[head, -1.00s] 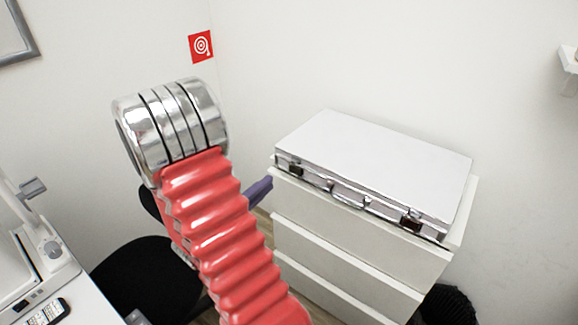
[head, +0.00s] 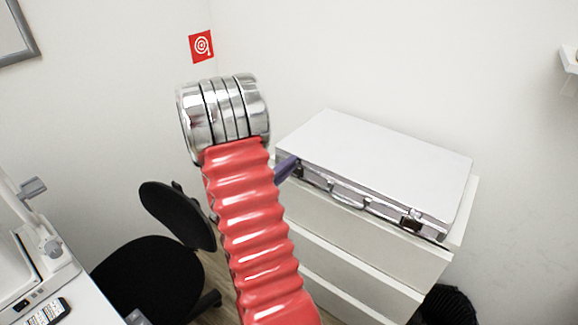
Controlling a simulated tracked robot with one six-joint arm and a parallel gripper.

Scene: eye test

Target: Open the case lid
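The case (head: 385,165) is a flat silver-white box lying on top of a white drawer cabinet, its lid down. Its front has a handle (head: 347,195) in the middle and a dark latch (head: 411,221) near the right end. The left latch area is partly covered by a purple finger of my gripper (head: 287,168), which sticks out from behind my red arm at the case's front left corner. Most of the gripper is hidden by the arm, so I cannot tell its opening or whether it touches the case.
The white drawer cabinet (head: 375,243) stands against the wall. A black chair (head: 150,280) is to the left of my arm. A white desk (head: 85,300) with a remote (head: 48,312) is at the lower left. A small shelf (head: 570,60) is at the right edge.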

